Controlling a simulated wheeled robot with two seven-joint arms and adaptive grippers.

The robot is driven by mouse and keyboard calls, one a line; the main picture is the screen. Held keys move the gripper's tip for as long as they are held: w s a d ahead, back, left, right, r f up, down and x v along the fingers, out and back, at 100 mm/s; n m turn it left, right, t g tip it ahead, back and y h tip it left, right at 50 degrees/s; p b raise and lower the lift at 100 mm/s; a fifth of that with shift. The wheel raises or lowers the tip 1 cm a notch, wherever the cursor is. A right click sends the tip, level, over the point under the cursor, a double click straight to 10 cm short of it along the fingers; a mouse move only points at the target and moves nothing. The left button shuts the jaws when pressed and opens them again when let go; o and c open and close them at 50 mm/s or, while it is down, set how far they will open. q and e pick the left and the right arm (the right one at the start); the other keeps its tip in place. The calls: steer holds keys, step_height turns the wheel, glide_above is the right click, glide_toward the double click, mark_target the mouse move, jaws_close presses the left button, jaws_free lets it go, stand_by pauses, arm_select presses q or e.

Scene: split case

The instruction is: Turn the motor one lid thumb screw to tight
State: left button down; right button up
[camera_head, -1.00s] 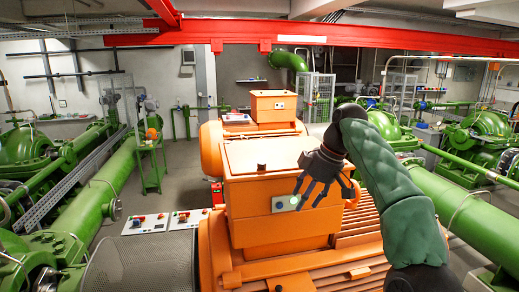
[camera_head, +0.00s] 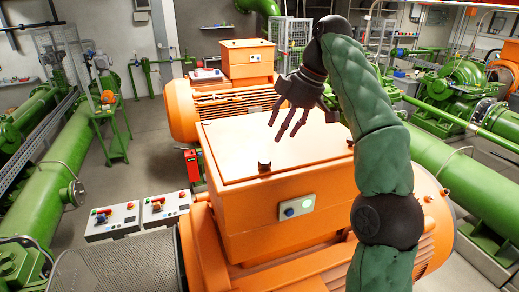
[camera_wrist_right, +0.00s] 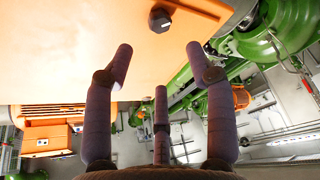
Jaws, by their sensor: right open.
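The near orange motor's terminal box (camera_head: 262,215) has a flat lid (camera_head: 235,145). A dark thumb screw (camera_head: 264,166) stands near the lid's front edge. My right gripper (camera_head: 288,127) is open and empty, its fingers spread above the lid, apart from that screw and behind it in the head view. In the right wrist view my open fingers (camera_wrist_right: 160,62) point toward the orange lid surface (camera_wrist_right: 70,45), with a dark screw (camera_wrist_right: 160,19) beyond the tips. I cannot tell whether it is the same screw, or how tight either is. My left gripper is not in view.
Control boxes (camera_head: 112,219) lie at left. A second orange motor (camera_head: 247,62) stands behind. Green pipes (camera_head: 58,172) run along both sides.

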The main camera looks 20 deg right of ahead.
mark_target(265, 161)
steer(key=b+x, duration=0.3)
steer(key=x, duration=0.6)
steer(key=shift+x, duration=0.85)
steer(key=shift+s, duration=0.1)
steer(key=c, duration=1.1)
